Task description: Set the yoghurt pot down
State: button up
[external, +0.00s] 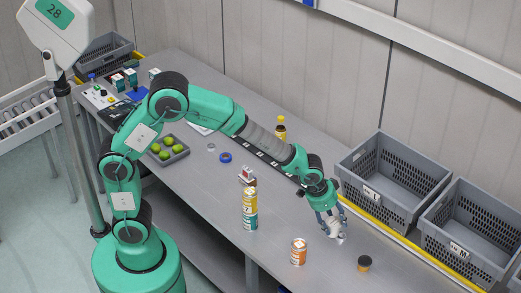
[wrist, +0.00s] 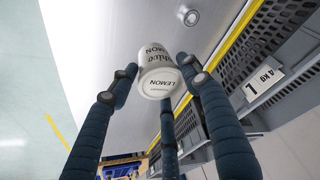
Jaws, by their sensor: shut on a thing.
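The yoghurt pot (wrist: 158,72) is white, with dark lettering that includes "LEMON". In the wrist view it sits between the dark blue fingers of my gripper (wrist: 160,82), which are shut on it. In the external view my gripper (external: 332,222) is over the right part of the grey table. The pot (external: 339,239) shows there as a small pale shape, tilted and partly hidden by the fingers. I cannot tell whether it touches the table.
An orange can (external: 298,253) and a short dark-lidded jar (external: 364,264) stand near the gripper. Yellow and teal cans (external: 250,208) stand further left. Two grey crates (external: 382,182) (external: 470,228) line the back edge. Bare tabletop lies around the gripper.

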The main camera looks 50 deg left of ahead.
aim_at(332, 231)
jog(key=shift+f, duration=2.35)
jog(key=shift+f+b, duration=0.4)
jog(key=shift+f, duration=2.1)
jog(key=shift+f, duration=0.15)
jog(key=shift+f+b, duration=0.5)
jog(key=shift+f, duration=1.85)
jog(key=o, duration=1.3)
jog(key=shift+f, duration=0.1)
